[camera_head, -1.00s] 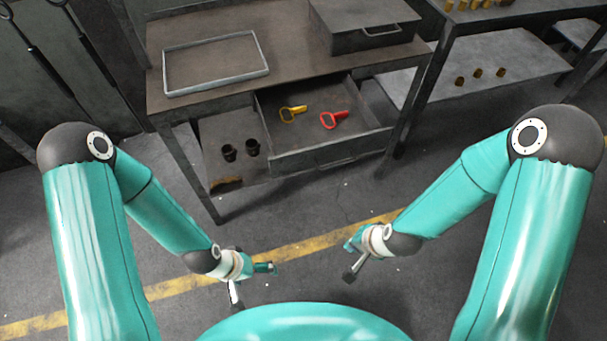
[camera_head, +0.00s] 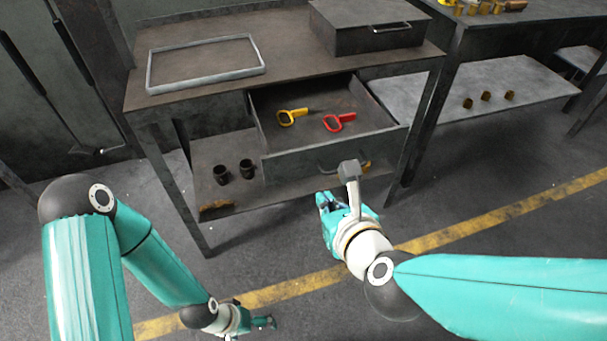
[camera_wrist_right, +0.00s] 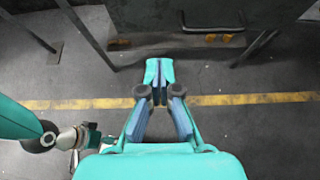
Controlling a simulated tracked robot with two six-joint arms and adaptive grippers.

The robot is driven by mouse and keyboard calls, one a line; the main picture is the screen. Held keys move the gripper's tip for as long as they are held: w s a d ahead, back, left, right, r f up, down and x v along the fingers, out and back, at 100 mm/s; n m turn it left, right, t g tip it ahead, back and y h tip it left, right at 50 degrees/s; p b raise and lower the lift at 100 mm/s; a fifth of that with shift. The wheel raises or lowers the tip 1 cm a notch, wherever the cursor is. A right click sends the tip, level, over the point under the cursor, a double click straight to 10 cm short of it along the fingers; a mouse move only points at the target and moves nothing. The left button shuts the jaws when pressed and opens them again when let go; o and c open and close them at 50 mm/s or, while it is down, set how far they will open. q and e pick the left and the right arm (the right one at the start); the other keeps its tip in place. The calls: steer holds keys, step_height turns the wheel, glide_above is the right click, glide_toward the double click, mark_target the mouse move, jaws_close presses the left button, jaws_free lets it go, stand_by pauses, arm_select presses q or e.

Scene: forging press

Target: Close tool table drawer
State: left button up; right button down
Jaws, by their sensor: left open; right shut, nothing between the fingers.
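The tool table drawer (camera_head: 295,167) is pulled out below the tabletop in the head view. Inside it lie a yellow-handled tool (camera_head: 291,117) and a red-handled tool (camera_head: 340,122). Its front, with a dark handle, also shows at the top of the right wrist view (camera_wrist_right: 150,22). My right gripper (camera_head: 324,199) is shut and empty, in front of and below the drawer front, apart from it; its closed fingers show in the right wrist view (camera_wrist_right: 159,72). My wrist hides part of the drawer handle. My left gripper (camera_head: 266,322) is open and empty, low over the floor.
The tool table (camera_head: 190,85) carries a grey tray (camera_head: 150,75) and a dark box (camera_head: 365,35). Two dark cups (camera_head: 234,172) stand on its lower shelf. Another table (camera_head: 520,28) stands at right. The floor in front is clear, with a yellow stripe (camera_head: 480,217).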

steer(key=b, duration=0.2)
glide_toward(302, 168)
step_height(302, 168, down, 4)
steer(key=w, duration=0.2)
steer(key=shift+w+a+r+p, duration=0.25)
steer(key=shift+w+a, duration=0.1)
steer(key=shift+w, duration=0.25)
steer(key=shift+w+a+r+p, duration=0.25)
steer(key=shift+w+a, duration=0.1)
steer(key=shift+w, duration=0.2)
steer(key=shift+w+a+f, duration=0.1)
steer(key=shift+w+a, duration=0.1)
steer(key=shift+w, duration=0.35)
